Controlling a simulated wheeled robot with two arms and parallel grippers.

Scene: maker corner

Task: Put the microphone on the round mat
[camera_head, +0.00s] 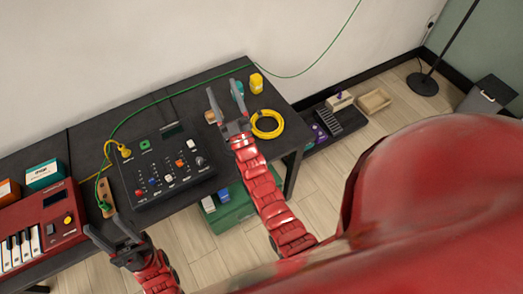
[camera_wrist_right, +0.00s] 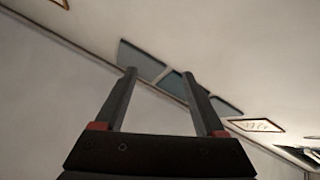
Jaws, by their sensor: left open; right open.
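I cannot make out a microphone or a round mat for certain in either view. My right gripper (camera_head: 224,90) is open and empty, raised over the right part of the dark table (camera_head: 95,142). In the right wrist view its two fingers (camera_wrist_right: 159,74) are spread with nothing between them, and only walls and ceiling lie beyond. My left gripper (camera_head: 104,224) is open by the table's front edge, between the red keyboard and the black control box. The right gripper and arm hide part of the table's right end.
A black control box (camera_head: 145,180) and red keyboard (camera_head: 60,235) stand on the table. A yellow cable coil (camera_head: 278,132), yellow container (camera_head: 256,84) and small tan item (camera_head: 210,117) are near my right gripper. A green crate (camera_head: 235,210) sits below. A low dark shelf (camera_head: 352,122) is right.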

